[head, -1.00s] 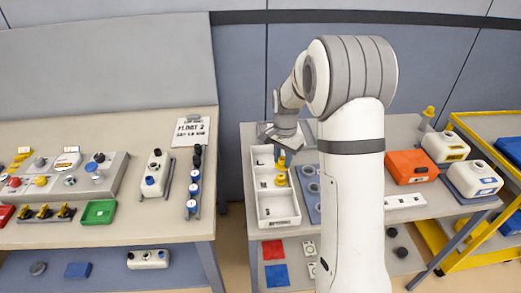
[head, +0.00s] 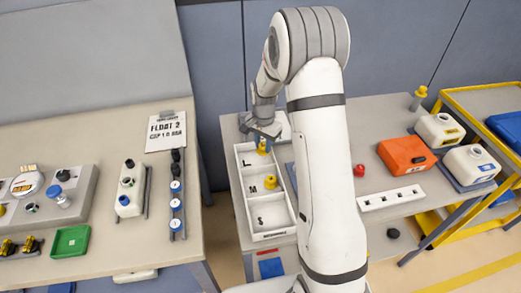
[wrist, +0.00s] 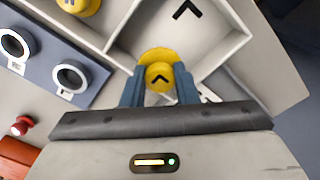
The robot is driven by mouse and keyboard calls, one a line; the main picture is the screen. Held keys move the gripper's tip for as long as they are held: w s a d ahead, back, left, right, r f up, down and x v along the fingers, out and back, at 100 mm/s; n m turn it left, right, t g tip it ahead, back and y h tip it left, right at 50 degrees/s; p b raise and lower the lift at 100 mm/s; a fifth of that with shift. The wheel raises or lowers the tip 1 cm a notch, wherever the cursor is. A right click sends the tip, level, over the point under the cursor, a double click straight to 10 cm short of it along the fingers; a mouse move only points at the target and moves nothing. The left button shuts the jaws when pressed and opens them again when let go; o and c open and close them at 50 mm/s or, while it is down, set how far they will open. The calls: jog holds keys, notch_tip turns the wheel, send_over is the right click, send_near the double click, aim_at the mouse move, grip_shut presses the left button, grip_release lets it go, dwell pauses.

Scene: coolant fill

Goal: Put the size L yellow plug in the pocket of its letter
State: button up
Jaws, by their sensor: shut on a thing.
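The white tray (head: 236,187) has three pockets in a row, lettered L, M and S from far to near. My gripper (head: 264,143) is at the far end of the tray, by the L pocket. It is shut on a yellow plug (head: 262,148). In the wrist view, the held plug (wrist: 158,76) is between the fingers, over the near corner of the pocket with the L mark (wrist: 187,9). I cannot tell whether it touches the floor. A second yellow plug (head: 270,182) stands in the M pocket. The S pocket looks empty.
A grey block with ringed holes (wrist: 55,62) lies beside the tray, with a red plug (head: 359,170) further right. Orange (head: 403,155) and white (head: 440,131) containers stand at right. The left bench holds a green tray (head: 70,241) and a panel.

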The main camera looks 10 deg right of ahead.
aim_at(263, 152)
notch_tip(263, 152, down, 4)
jog(key=shift+r+p, duration=0.2)
jog(key=shift+p, duration=0.15)
jog(key=shift+s, duration=0.15)
jog(key=shift+f, duration=0.1)
jog(key=o, duration=0.7)
